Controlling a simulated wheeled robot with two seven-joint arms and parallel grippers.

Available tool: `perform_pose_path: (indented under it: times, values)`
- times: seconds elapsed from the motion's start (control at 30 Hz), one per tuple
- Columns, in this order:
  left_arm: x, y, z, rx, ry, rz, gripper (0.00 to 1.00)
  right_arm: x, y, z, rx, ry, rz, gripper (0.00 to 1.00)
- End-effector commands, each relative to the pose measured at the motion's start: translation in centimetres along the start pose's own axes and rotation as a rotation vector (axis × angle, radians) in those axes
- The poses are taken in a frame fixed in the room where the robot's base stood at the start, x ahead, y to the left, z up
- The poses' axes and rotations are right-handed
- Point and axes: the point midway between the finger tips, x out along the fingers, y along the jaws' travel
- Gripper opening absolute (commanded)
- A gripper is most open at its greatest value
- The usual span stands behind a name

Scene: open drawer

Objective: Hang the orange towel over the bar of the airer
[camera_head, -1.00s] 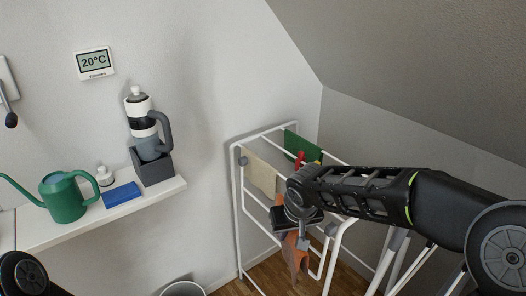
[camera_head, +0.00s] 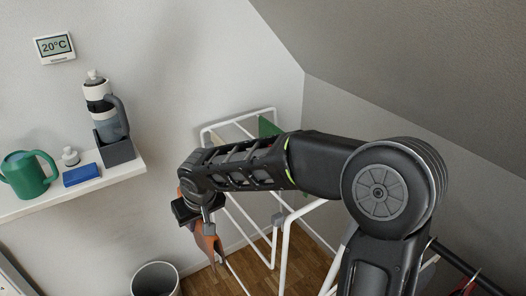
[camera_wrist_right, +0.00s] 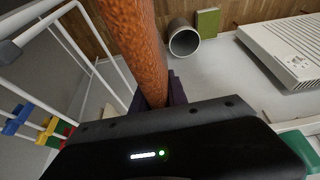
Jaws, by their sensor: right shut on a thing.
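My right gripper (camera_head: 193,212) is shut on the orange towel (camera_head: 208,244), which hangs down from it in the head view. In the right wrist view the towel (camera_wrist_right: 140,45) is a long narrow strip running from the dark fingers (camera_wrist_right: 176,92) to the top edge. The white airer (camera_head: 238,120) stands by the wall, partly hidden behind my right arm. The gripper and towel are left of the airer's front frame in the head view. The airer (camera_wrist_right: 45,23) is at the left in the wrist view, apart from the towel. My left gripper is not in view.
A green cloth (camera_head: 268,127) hangs on the airer. Coloured pegs (camera_wrist_right: 40,128) show at the wrist view's left. A bin (camera_head: 155,279) stands on the floor. The shelf (camera_head: 125,172) holds a watering can (camera_head: 28,176), a blue block and a bottle. A white radiator (camera_wrist_right: 285,50) is at right.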

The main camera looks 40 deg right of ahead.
Motion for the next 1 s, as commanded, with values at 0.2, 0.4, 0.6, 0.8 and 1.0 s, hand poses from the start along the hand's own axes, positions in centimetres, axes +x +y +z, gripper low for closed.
perform_pose_path:
  times: [0.2,0.4,0.6,0.8,1.0]
  values:
    - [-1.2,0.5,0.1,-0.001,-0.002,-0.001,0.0,-0.8,1.8,-1.0,0.009,0.0,0.002,0.0]
    - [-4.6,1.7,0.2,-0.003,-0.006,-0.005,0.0,-3.1,8.5,-3.8,0.027,0.002,0.006,0.0]
    - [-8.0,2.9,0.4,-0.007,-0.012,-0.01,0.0,-5.9,17.3,-6.2,0.036,0.003,0.005,0.0]
    - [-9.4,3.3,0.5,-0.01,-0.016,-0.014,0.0,-7.5,22.6,-7.0,0.026,0.002,-0.003,0.0]
    - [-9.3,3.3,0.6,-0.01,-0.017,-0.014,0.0,-7.5,23.4,-7.0,0.021,0.003,-0.006,0.0]
